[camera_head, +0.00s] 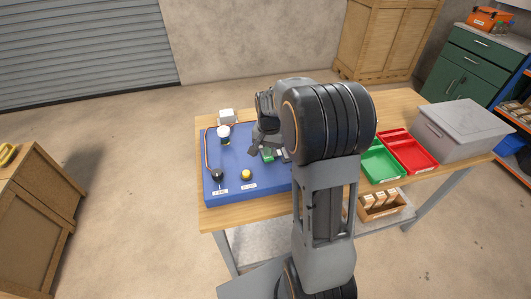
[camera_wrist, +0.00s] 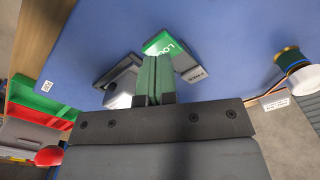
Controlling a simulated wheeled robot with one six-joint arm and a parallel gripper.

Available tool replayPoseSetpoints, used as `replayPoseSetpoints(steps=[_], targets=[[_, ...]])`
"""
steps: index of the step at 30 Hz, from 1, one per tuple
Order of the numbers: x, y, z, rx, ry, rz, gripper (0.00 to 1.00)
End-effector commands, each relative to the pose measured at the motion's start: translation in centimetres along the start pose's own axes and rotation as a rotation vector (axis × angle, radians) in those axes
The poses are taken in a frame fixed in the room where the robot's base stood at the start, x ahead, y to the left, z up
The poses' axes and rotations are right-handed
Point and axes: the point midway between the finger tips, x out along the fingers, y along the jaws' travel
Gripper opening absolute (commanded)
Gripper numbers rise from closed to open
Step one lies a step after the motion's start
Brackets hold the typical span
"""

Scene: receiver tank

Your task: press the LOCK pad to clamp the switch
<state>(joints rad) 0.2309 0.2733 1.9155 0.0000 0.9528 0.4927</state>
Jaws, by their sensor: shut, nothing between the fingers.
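The green LOCK pad (camera_wrist: 162,43) shows in the wrist view with white letters partly visible. It also shows in the head view (camera_head: 267,155) on the blue board (camera_head: 232,160). My gripper (camera_wrist: 155,62) is shut and empty. Its fingertips overlap the pad's near edge in the wrist view; I cannot tell whether they touch it. A dark grey block (camera_wrist: 121,72) lies left of the fingers, with a whitish rounded part below it. A grey piece with a small label (camera_wrist: 194,74) is right of the pad. I cannot tell which part is the switch. My arm hides the board's right side in the head view.
On the board are a yellow button (camera_head: 246,174), a black knob (camera_head: 217,175) and a white-and-dark cylinder (camera_head: 223,134). A green tray (camera_head: 382,177), a red tray (camera_head: 428,165) and a grey lidded box (camera_head: 462,115) stand to the right.

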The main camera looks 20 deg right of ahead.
Motion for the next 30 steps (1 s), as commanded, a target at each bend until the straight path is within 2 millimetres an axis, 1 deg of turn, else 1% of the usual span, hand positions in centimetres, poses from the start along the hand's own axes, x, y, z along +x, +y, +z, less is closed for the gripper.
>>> replayPoseSetpoints(steps=[14, 30], targets=[[0.3, 0.0, 0.0, 0.0, 0.0, 0.0, 0.0], [1.9, 0.0, 0.0, 0.0, 0.0, 0.0, 0.0]])
